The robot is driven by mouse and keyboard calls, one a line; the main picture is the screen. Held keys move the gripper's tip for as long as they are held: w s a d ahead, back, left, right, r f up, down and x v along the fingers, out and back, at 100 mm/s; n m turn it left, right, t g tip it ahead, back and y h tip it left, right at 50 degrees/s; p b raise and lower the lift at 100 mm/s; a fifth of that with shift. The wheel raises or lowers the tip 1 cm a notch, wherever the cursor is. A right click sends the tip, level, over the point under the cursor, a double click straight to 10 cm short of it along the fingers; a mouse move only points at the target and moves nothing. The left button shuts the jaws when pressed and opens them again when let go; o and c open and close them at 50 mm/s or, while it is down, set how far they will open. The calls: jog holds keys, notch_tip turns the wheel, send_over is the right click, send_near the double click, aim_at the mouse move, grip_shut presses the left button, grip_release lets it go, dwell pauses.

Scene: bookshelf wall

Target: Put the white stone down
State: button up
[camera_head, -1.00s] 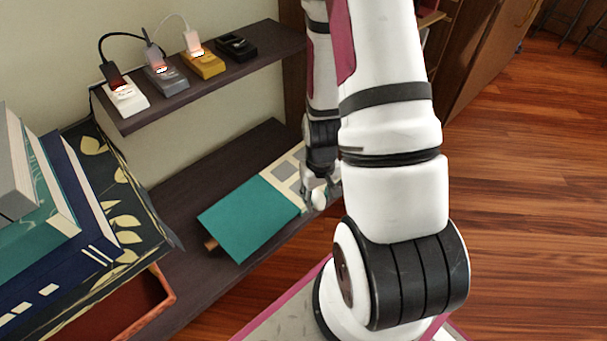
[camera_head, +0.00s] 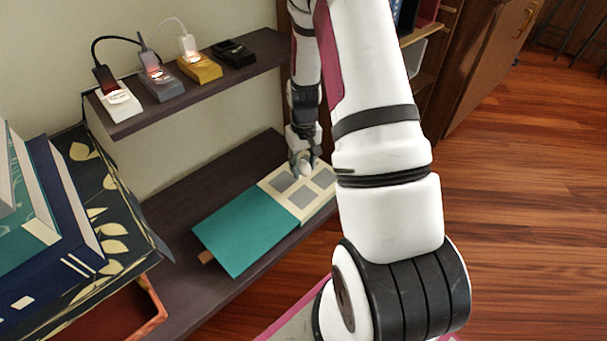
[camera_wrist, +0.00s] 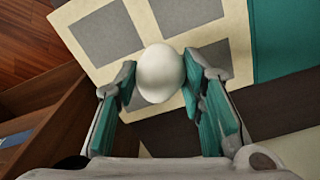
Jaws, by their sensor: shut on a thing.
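The white stone (camera_wrist: 161,73) is smooth and egg-like, held between the two fingers of my gripper (camera_wrist: 165,95) in the wrist view. In the head view the white stone (camera_head: 304,169) shows small at the tip of my gripper (camera_head: 302,160). My gripper is shut on it, over a cream board with grey squares (camera_head: 271,186) on the lower shelf. I cannot tell whether the stone touches the board. The board also fills much of the wrist view (camera_wrist: 75,23).
A teal panel (camera_head: 246,231) adjoins the board on the lower dark shelf (camera_head: 190,210). The upper shelf (camera_head: 140,118) carries several small devices, some with cables. Stacked books (camera_head: 60,200) stand at left. The shelf behind the teal panel is clear.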

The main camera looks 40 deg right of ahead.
aim_at(304, 173)
jog(key=shift+s+f+b, duration=0.1)
jog(key=shift+f+b, duration=0.7)
jog(key=shift+f, duration=0.95)
jog(key=shift+f, duration=0.15)
jog(key=o, duration=1.2)
jog(key=shift+o, duration=0.2)
